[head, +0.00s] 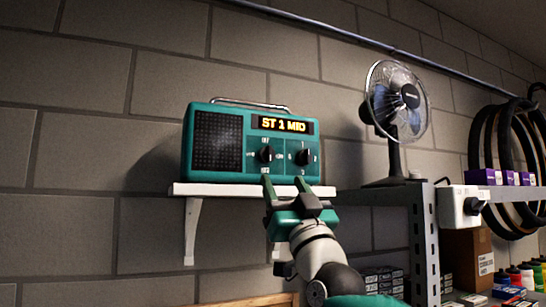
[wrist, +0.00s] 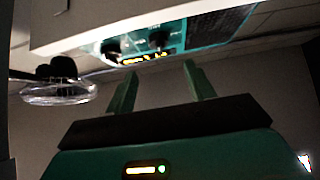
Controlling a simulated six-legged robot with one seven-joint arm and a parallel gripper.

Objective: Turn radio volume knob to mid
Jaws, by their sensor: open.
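A teal radio (head: 217,142) stands upright on a white wall shelf (head: 185,189). Its display (head: 283,125) appears to read "ST 1 MID". Two black knobs sit side by side below the display: a left knob (head: 266,155) and a right knob (head: 304,157). Their small labels are too blurred to tell surely which is volume. My gripper (head: 283,181) is open and empty, just below and in front of the knobs, apart from them. In the wrist view, the open fingers (wrist: 160,68) point toward the radio (wrist: 215,28), which appears upside down, with both knobs beyond the fingertips.
A desk fan (head: 397,105) stands right of the radio on a metal rack (head: 425,235). A white switch box (head: 462,206) is on the rack's right. Tyres (head: 510,150) hang at the far right. The shelf edge lies close behind my gripper.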

